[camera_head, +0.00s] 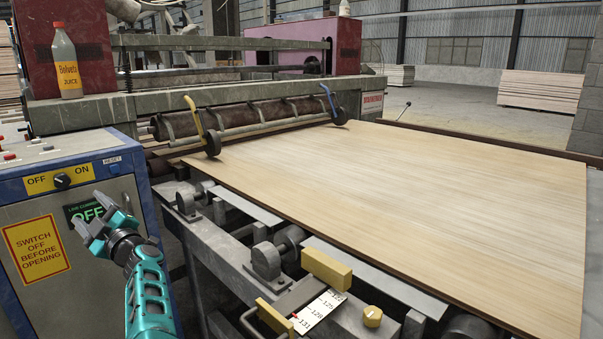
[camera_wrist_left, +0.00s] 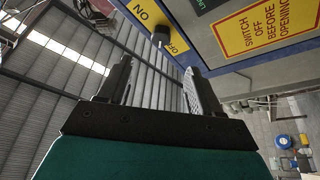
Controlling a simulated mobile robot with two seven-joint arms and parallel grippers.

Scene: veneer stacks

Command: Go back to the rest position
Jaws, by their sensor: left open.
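My left gripper (camera_head: 102,216) is open and empty in the head view, in front of the blue and grey control box (camera_head: 120,190). Its two fingers also show apart in the left wrist view (camera_wrist_left: 160,88). The black knob (camera_head: 61,181) between the yellow OFF and ON labels sits above and left of the fingers. In the left wrist view the knob (camera_wrist_left: 161,36) lies beyond the fingertips with a gap visible. My right gripper is in neither view.
A veneer sheet (camera_head: 420,190) lies on the machine to the right. Rollers, a ruler (camera_head: 318,310) and a yellow block (camera_head: 326,269) stand at its near edge. A juice bottle (camera_head: 66,62) stands behind the control box. Veneer stacks (camera_head: 545,90) are far back.

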